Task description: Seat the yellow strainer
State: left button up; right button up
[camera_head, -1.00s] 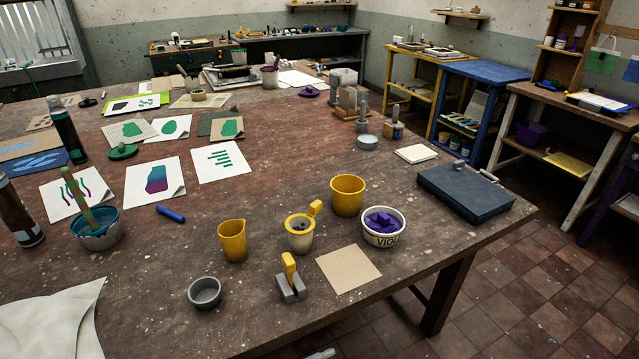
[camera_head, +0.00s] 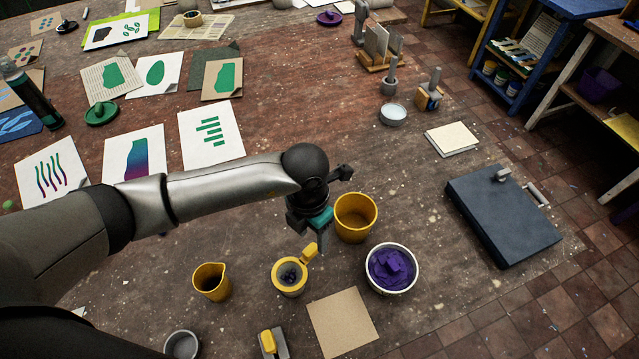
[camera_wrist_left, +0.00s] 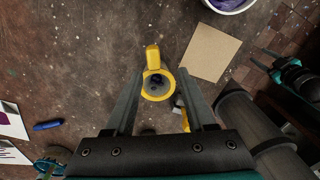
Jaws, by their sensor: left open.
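The yellow strainer (camera_head: 291,291) is a ring with a raised tab handle. It rests on the mouth of a small pale cup, with dark lumps inside it; I cannot tell how deep it sits. My left gripper (camera_head: 320,247) is open and empty above and behind it. In the left wrist view the strainer (camera_wrist_left: 157,97) lies below, between the two spread fingers (camera_wrist_left: 158,78), its tab pointing away. No contact shows. A gripper-like part, seemingly my right gripper (camera_wrist_left: 262,58), shows at the right of the wrist view; its jaw state is unclear.
A yellow pot (camera_head: 355,232) and a white tub of violet stuff (camera_head: 412,281) stand close by at right. A yellow jug (camera_head: 212,290) is at left. A brown card (camera_head: 342,322), a grey block with yellow top (camera_head: 280,345) and a grey bowl (camera_head: 182,345) lie in front.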

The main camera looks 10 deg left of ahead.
aim_at(310, 250)
pick_arm(q)
jog(key=shift+w+a+r, duration=0.2)
jog(key=shift+w+a, duration=0.1)
jog(key=shift+a, duration=0.05)
jog(key=shift+s+f+b, duration=0.2)
jog(key=shift+f+b, duration=0.85)
jog(key=shift+f, duration=0.1)
notch_tip(310, 250, down, 5)
jog(key=b, duration=0.4)
jog(key=shift+w+r, duration=0.1)
jog(key=shift+c, duration=1)
grip_shut()
pick_arm(e)
jog(key=f, duration=0.5)
jog(key=shift+s+a+f, duration=0.2)
jog(key=shift+s+f, duration=0.1)
jog(key=shift+f, duration=0.05)
jog(key=shift+d, duration=0.1)
